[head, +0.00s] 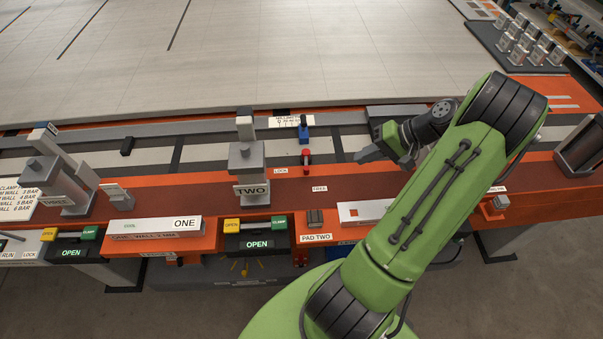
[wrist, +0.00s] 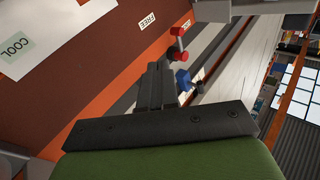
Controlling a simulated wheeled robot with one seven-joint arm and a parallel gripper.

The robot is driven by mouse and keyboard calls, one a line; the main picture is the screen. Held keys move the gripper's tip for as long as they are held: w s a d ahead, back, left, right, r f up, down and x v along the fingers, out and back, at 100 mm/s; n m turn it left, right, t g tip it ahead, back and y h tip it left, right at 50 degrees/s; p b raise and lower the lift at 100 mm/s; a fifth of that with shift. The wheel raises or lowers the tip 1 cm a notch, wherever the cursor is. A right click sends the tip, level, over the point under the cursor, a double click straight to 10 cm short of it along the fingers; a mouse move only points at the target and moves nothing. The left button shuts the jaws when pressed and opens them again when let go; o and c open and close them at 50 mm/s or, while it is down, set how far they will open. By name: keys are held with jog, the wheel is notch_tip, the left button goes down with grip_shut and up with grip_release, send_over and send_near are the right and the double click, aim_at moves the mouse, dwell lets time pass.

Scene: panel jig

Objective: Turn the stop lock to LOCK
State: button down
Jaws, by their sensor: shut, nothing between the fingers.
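The stop lock is a small red-ended piece (head: 307,158) on the orange rail in the head view, between the LOCK label (head: 281,171) on its left and the FREE label (head: 320,188) at its lower right. In the wrist view it shows as two red ends on a short grey bar (wrist: 178,44), beside the FREE label (wrist: 148,22). I cannot tell which label it points to. My gripper (head: 364,155) is shut and empty, to the right of the stop lock and apart from it. Its dark fingers (wrist: 156,88) show in the wrist view.
A blue piece (head: 304,130) stands just behind the stop lock; it also shows near my fingertips in the wrist view (wrist: 183,80). The grey TWO clamp (head: 247,160) stands to the left. A large pale panel (head: 250,60) lies behind. A white slotted plate (head: 362,211) sits in front.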

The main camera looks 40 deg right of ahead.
aim_at(306, 161)
jog(key=shift+s+d+f, duration=0.25)
jog(key=shift+s+f, duration=0.05)
jog(key=shift+f, duration=0.2)
jog(key=b+x, duration=0.3)
jog(key=x, duration=0.6)
jog(key=shift+w+a, duration=0.15)
jog(key=shift+w, duration=0.05)
jog(key=w+a, duration=0.1)
jog(key=w+a+b, duration=0.1)
jog(key=w, duration=0.1)
jog(key=shift+a+f, duration=0.25)
jog(key=shift+w+a, duration=0.25)
jog(key=shift+m+t, duration=0.3)
